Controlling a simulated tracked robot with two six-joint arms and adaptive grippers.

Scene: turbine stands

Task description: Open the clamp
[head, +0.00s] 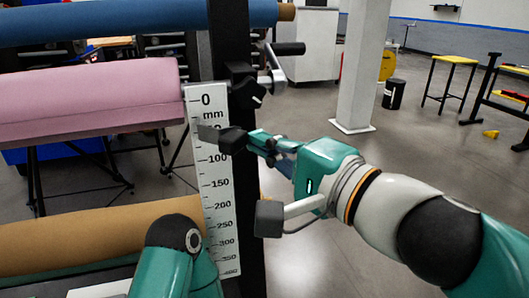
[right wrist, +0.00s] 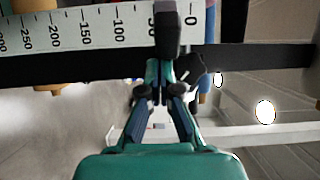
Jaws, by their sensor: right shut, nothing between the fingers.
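The black clamp (head: 245,86) sits on the upright black post, beside the top of the white ruler. A crank with a dark handle (head: 288,49) sticks out to its right. My right gripper (head: 222,137) is shut and empty, below the clamp, with its dark fingertips in front of the ruler between its 0 and 100 marks. In the right wrist view the shut fingertips (right wrist: 166,35) overlap the ruler, and a dark part, perhaps the clamp (right wrist: 194,72), shows just right of the fingers. Whether the fingertips touch the ruler I cannot tell. My left gripper is out of view.
The white ruler (head: 214,190) runs down the black post (head: 245,190). Pink (head: 90,98), blue (head: 120,22) and tan (head: 90,232) rolls lie left of the post. A white column (head: 362,65) stands behind. A yellow stool (head: 455,61) is far right.

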